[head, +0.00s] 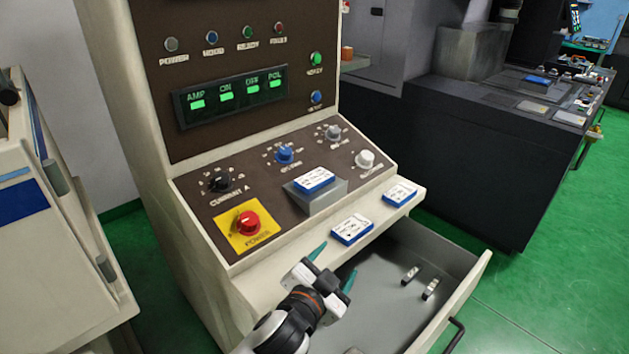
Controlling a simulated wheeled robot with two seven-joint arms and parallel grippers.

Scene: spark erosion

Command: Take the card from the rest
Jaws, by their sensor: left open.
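A blue-edged card with a white printed face (314,180) lies on a grey block-like rest (322,203) on the sloping brown control panel. Two similar cards lie on the cream ledge below: one near the middle (352,231) and one farther right (399,193). My left gripper (333,266) has its teal fingers spread apart with nothing between them. It is at the front edge of the ledge, below and in front of the rest, apart from the cards. My right gripper is not in view.
An open drawer (385,305) juts out below the ledge, with small metal pieces (430,289) inside. A red knob on a yellow plate (247,223), a blue knob (284,154) and a white knob (365,159) stand out from the panel. Green floor lies to the right.

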